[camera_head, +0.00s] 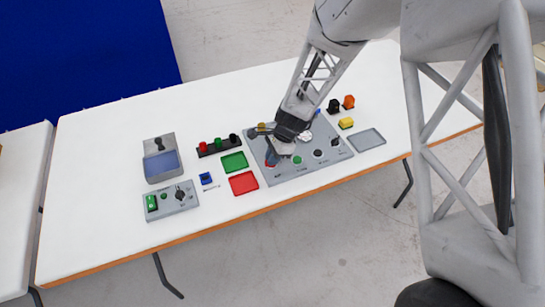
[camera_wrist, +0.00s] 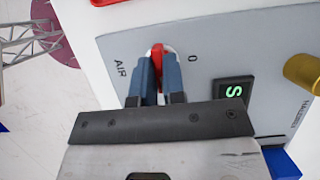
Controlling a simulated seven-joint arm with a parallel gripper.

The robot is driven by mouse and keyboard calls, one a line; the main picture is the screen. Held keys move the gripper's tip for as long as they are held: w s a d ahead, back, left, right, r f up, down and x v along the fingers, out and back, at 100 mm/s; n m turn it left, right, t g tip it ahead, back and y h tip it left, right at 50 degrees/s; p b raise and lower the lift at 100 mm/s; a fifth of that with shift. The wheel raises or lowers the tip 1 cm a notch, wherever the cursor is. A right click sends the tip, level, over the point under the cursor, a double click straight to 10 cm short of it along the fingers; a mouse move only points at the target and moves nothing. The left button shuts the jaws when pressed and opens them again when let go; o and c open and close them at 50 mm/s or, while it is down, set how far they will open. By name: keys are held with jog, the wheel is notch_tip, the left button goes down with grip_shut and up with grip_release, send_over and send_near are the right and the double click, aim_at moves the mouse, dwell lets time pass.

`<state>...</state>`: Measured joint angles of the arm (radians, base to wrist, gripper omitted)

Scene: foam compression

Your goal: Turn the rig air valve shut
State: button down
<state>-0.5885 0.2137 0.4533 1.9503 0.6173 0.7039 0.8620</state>
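The red air valve handle (camera_wrist: 157,52) stands on a pale round base on the grey rig panel (camera_wrist: 215,45), between the printed "AIR" and "0". In the wrist view my gripper (camera_wrist: 158,75) has its two blue fingers on either side of the handle, with red showing between them. The fingers look closed against it. The handle lies roughly along the fingers, and its lower part is hidden by them.
Red (camera_head: 243,183) and green (camera_head: 234,162) trays lie left of the panel. A grey control box (camera_head: 171,201) stands further left. A grey tray (camera_head: 367,139) lies right.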

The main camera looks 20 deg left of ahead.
jog(key=shift+n, duration=0.4)
jog(key=n+h, duration=0.1)
jog(key=n, duration=0.2)
jog(key=shift+g, duration=0.4)
jog(key=n+h, duration=0.1)
jog(key=n, duration=0.1)
jog(key=n+h, duration=0.1)
jog(key=n, duration=0.2)
jog(key=shift+a+g, duration=0.15)
jog(key=shift+g, duration=0.15)
jog(key=n+h, duration=0.2)
jog(key=n, duration=0.2)
jog(key=shift+n, duration=0.3)
jog(key=n+t+h, duration=0.1)
jog(key=n, duration=0.3)
jog(key=shift+a+n, duration=0.1)
jog(key=shift+n, duration=0.2)
jog(key=shift+h, duration=0.3)
jog(key=c, duration=1.2)
grip_release()
jog(key=shift+t, duration=0.3)
